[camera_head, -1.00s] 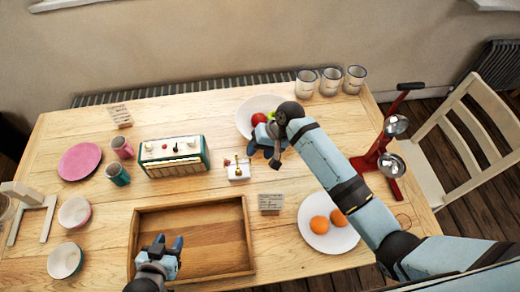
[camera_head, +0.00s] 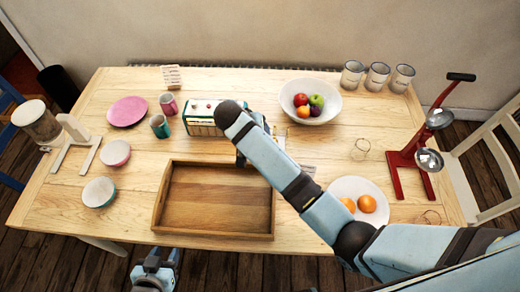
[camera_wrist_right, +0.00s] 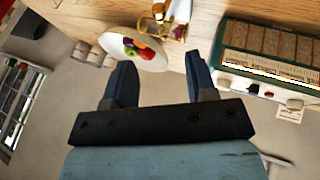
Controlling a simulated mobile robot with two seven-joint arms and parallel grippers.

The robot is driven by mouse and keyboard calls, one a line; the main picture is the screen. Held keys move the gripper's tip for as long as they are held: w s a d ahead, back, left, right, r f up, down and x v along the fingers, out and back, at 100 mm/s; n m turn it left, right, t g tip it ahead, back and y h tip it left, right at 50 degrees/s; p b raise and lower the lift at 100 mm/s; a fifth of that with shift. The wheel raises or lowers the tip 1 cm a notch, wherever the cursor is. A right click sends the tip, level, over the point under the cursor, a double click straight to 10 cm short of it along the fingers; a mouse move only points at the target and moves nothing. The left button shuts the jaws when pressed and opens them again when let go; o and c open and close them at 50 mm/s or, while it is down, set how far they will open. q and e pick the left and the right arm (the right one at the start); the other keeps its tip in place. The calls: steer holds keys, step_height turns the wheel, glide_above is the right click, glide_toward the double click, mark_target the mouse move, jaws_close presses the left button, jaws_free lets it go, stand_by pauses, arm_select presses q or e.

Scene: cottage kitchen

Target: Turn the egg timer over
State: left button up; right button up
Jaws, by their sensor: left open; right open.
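The egg timer (camera_wrist_right: 176,14) looks like a small white and gold-coloured piece at the top of the right wrist view, partly cut off by the frame edge. In the head view my right arm hides most or all of it. My right gripper (camera_wrist_right: 160,78) is open and empty, with the timer beyond its fingertips and apart from them. In the head view the right hand is largely behind its own arm, near the green-and-white radio-like box. My left gripper (camera_head: 162,261) is open and empty at the table's front edge, below the tray.
The wooden tray (camera_head: 216,236) lies at the front middle. A fruit bowl (camera_head: 333,105), orange plate (camera_head: 378,190) and red stand (camera_head: 402,166) are to the right. Cups and bowls stand left.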

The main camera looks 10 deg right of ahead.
mark_target(275, 136)
steer(key=x, duration=1.4)
steer(key=shift+p, duration=0.4)
steer(key=shift+r, duration=0.1)
steer(key=c, duration=0.9)
